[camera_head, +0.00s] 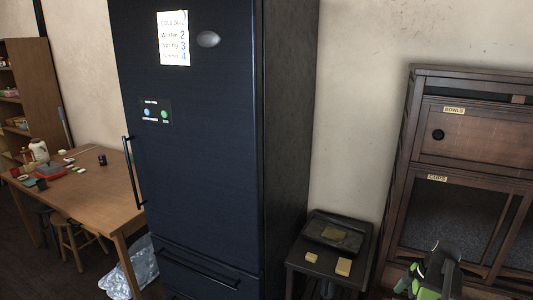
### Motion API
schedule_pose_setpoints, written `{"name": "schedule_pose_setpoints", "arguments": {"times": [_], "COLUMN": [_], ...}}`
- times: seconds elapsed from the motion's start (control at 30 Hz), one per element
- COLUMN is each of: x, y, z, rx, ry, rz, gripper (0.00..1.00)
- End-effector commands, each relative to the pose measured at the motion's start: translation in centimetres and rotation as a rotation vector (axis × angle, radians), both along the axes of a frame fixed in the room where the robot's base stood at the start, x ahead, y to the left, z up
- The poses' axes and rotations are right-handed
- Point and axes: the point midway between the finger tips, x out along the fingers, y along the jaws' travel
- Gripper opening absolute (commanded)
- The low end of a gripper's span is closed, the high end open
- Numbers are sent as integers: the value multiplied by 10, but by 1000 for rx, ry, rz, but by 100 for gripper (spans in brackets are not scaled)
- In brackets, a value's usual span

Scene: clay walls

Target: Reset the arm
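A black and light-green part of my arm, with my gripper (432,272), shows at the bottom right edge of the head view. It is in front of the dark wooden cabinet (413,130). Its lower part is cut off by the frame. I cannot make out two separate fingertips, so whether it is open or shut does not show. No object is clearly seen in it.
A tall dark fridge (195,130) stands in the middle. Left of it is a wooden table (105,190) with several small items, stools (75,240) and a plastic bag (140,268).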

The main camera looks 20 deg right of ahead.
Motion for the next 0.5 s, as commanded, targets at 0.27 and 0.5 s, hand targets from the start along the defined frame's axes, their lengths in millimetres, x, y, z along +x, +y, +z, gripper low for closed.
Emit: {"name": "schedule_pose_setpoints", "arguments": {"times": [0.27,0.5], "x": [46,94], "y": [52,139], "z": [15,32], "rx": [-1,-13], "ry": [-1,9], "rz": [121,296], "gripper": [98,98]}}
